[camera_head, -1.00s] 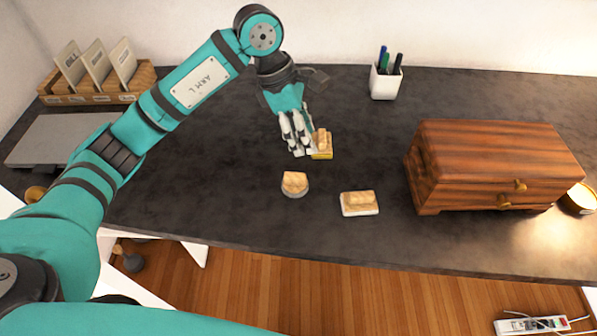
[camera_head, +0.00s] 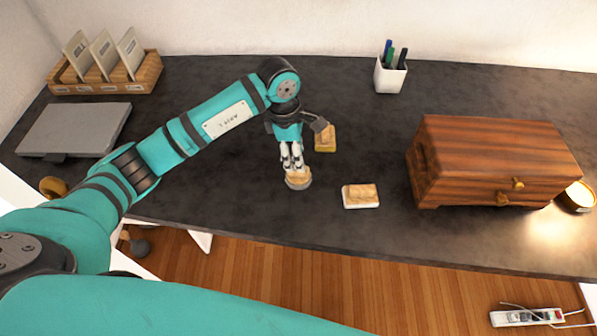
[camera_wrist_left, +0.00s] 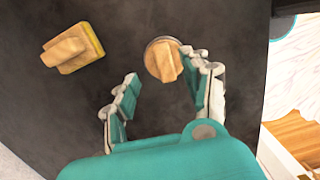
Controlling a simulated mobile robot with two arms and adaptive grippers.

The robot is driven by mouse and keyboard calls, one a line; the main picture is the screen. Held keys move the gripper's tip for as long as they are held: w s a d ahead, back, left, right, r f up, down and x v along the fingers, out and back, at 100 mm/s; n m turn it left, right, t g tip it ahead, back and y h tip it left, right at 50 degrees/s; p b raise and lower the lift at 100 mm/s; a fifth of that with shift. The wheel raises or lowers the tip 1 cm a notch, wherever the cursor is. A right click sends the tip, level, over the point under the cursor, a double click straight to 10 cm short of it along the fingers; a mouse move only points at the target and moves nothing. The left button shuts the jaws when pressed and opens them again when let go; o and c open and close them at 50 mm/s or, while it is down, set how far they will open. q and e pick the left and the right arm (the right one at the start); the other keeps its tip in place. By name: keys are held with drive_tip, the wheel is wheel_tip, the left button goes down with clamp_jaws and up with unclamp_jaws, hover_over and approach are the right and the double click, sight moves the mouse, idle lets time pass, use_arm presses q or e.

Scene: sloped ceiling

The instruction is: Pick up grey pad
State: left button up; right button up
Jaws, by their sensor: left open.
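The grey pad (camera_head: 298,183) is a small round piece with a grey base and a wooden top, on the dark desk. It also shows in the left wrist view (camera_wrist_left: 162,62), near the top middle. My left gripper (camera_head: 292,165) is open and points down at it, covering part of its top in the head view. In the wrist view the left gripper's fingertips (camera_wrist_left: 165,76) are spread, with the pad between and slightly beyond them. The gripper appears empty; I cannot tell whether it touches the pad. My right gripper is not in view.
A yellow-based wooden-topped piece (camera_head: 325,140) lies behind, and a white-based one (camera_head: 361,196) lies to the right. A wooden chest (camera_head: 490,160) stands further right, a pen cup (camera_head: 390,76) behind. A flat grey slab (camera_head: 75,128) and a card rack (camera_head: 105,75) are left.

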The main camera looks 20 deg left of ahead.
use_arm(q)
drive_tip(key=f, duration=0.1)
drive_tip(key=f+p, duration=0.1)
drive_tip(key=f, duration=0.2)
drive_tip(key=shift+s+d+f+p, duration=0.25)
drive_tip(key=shift+s+d+p, duration=0.05)
drive_tip(key=shift+p, duration=0.05)
drive_tip(key=shift+f, duration=0.3)
drive_tip(key=shift+c, duration=0.4)
clamp_jaws()
